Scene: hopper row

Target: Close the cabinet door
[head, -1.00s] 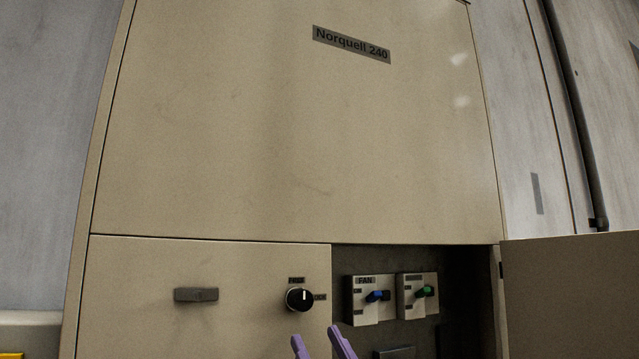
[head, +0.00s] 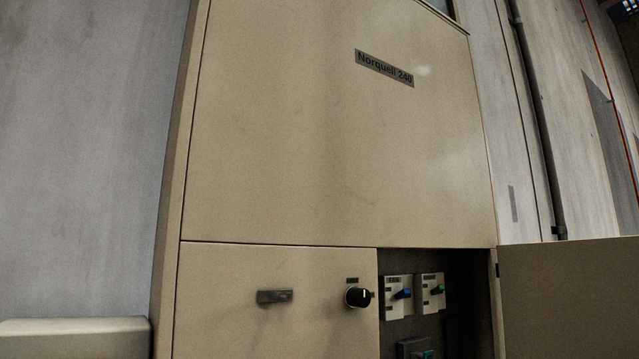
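The beige cabinet (head: 340,140) labelled "Norquell 240" fills the middle of the head view. Its door (head: 570,300) stands open at the lower right, hinged on the right edge of the opening and swung out to the right. The open compartment (head: 465,290) shows a switch with a blue lever (head: 403,294), one with a green lever (head: 437,289), and a dark unit with a green part (head: 415,350) lower down. The door's lower part is cut off by the frame. My gripper is not in view.
A black knob (head: 358,297) and a grey handle (head: 274,296) stick out from the closed panel left of the opening. A pale box-like surface (head: 75,338) is at the lower left. Grey walls and a dark vertical pipe (head: 535,120) flank the cabinet.

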